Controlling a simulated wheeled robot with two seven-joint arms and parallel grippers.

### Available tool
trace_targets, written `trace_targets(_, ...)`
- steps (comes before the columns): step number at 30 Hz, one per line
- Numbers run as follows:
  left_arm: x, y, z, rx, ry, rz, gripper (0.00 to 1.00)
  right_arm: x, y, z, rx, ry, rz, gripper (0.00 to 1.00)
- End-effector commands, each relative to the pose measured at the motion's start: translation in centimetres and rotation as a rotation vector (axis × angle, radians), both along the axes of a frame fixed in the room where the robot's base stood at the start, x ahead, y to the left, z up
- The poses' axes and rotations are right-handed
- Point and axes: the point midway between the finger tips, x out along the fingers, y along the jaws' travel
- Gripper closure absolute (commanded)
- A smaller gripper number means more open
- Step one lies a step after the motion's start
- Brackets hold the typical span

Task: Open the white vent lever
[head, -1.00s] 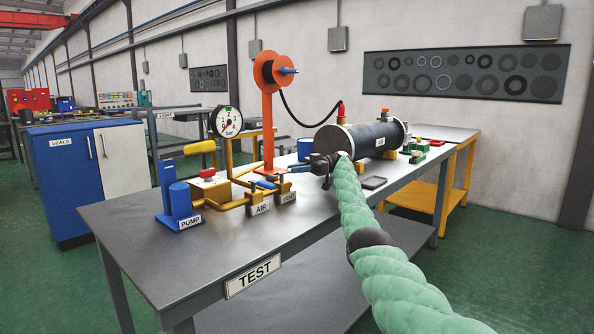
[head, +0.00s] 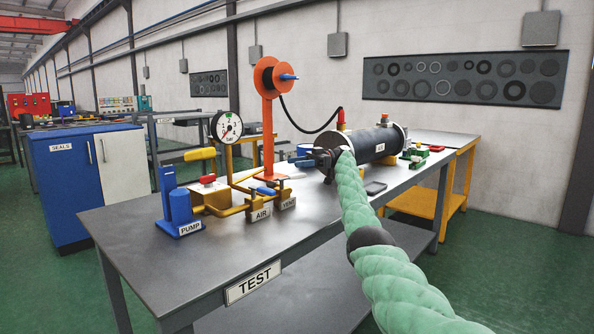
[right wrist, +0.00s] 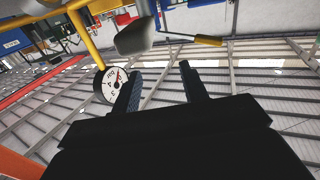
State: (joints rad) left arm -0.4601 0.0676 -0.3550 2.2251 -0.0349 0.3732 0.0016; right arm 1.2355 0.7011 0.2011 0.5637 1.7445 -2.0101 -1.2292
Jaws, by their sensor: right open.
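The vent valve (head: 284,191) stands on the test bench behind its VENT label (head: 287,204). Its white lever (head: 275,180) is small here, and its exact angle is hard to tell. My right gripper (head: 298,161) is in the air above and to the right of the valve, pointing left. In the right wrist view, its two fingers (right wrist: 158,80) are apart with nothing between them. A blurred pale grey, rounded shape (right wrist: 134,38) shows beyond the fingertips; I cannot tell whether it is the lever. My left gripper is not in view.
The air valve's blue lever (head: 264,190) is just left of the vent valve. A pressure gauge (head: 227,126), blue pump (head: 180,207) and orange reel stand (head: 268,125) are close by. A dark flanged cylinder (head: 372,143) lies behind my right gripper. The front of the bench is clear.

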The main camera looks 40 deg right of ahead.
Motion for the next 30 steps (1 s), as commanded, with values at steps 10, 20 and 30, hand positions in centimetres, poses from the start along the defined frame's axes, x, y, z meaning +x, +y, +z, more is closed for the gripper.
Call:
trace_targets(10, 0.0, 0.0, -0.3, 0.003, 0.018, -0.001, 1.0, -4.0, -1.4, 2.4, -0.003, 0.001, -0.001, 0.56)
trace_targets(20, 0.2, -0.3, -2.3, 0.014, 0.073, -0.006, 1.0, -8.8, -3.1, 5.4, -0.002, 0.001, -0.001, 0.56)
trace_targets(30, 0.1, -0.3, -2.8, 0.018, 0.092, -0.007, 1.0, -10.4, -3.6, 6.5, 0.0, 0.002, 0.0, 0.56)
